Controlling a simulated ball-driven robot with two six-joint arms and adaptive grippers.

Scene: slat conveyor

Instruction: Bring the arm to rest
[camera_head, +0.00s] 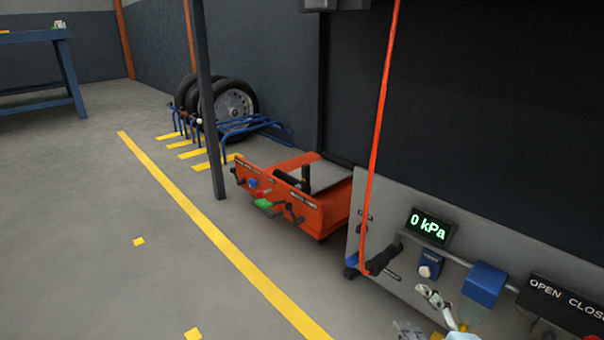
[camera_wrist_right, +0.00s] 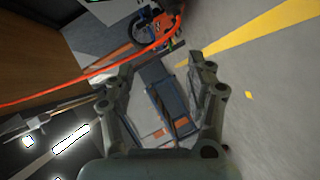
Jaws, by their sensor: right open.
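My right gripper (camera_head: 421,311) shows at the bottom edge of the head view, in front of the grey panel (camera_head: 385,285). Its grey fingers are spread apart in the right wrist view (camera_wrist_right: 165,70). Nothing is held between the fingertips. A dark blue-grey object shows beyond the fingers in the right wrist view, and I cannot tell what it is. Most of my right arm is outside the head view. My left gripper is not in view.
The panel bears a display reading 0 kPa (camera_head: 429,226), a vent button (camera_head: 428,268) and a blue box (camera_head: 484,286). A red hose (camera_head: 378,130) hangs before it. An orange unit (camera_head: 319,217) stands behind.

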